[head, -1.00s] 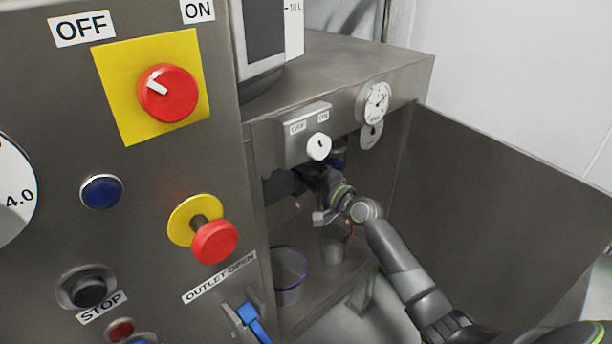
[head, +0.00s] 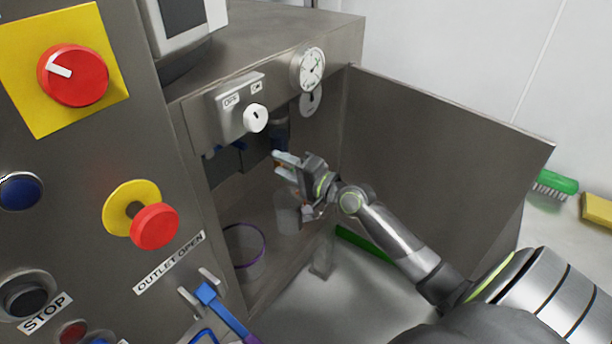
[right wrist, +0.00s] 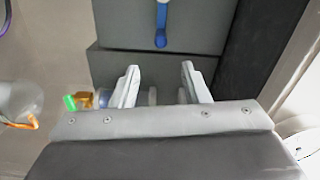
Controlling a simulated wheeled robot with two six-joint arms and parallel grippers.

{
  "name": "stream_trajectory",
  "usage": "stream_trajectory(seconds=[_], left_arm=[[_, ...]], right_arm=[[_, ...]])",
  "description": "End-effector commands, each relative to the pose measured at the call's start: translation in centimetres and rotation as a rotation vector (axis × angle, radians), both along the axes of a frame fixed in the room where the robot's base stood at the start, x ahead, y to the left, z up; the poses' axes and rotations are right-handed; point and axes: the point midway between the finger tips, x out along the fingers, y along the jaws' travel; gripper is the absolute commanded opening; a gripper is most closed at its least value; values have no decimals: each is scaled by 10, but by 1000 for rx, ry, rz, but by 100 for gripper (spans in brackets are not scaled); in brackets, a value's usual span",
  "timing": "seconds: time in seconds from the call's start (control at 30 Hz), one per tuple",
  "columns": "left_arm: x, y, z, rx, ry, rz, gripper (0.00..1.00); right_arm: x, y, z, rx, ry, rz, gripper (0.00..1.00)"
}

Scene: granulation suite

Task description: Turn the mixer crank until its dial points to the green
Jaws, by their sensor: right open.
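I cannot make out for certain which part is the mixer crank. A round white dial (head: 311,70) sits on the machine's upper front face; its pointer is too small to read. A white knob (head: 256,117) sits to its left, on an OFF/ON box. My right gripper (head: 278,163) is open at the mouth of the open bay below the knob. In the right wrist view, its two pale fingers (right wrist: 160,68) stand apart with nothing between them. A blue handle (right wrist: 161,30) hangs on a grey face ahead of them. My left gripper is not in view.
An open metal door (head: 440,140) stands right of the bay. A purple-rimmed clear container (head: 243,250) stands low in the bay. The control panel (head: 90,150) fills the left, with a red stop button (head: 154,226) and a blue outlet lever (head: 225,310). A green brush (head: 555,182) lies at right.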

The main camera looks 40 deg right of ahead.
Motion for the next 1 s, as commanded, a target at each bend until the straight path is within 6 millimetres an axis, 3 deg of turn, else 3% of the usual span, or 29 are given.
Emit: stream_trajectory(seconds=[0.2,0.4,1.0], left_arm=[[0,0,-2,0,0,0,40],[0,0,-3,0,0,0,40],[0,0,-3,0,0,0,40]], right_arm=[[-40,-14,-1,-2,3,2,42],[-59,-21,-1,-1,2,1,42],[-63,-22,0,1,0,1,42]])
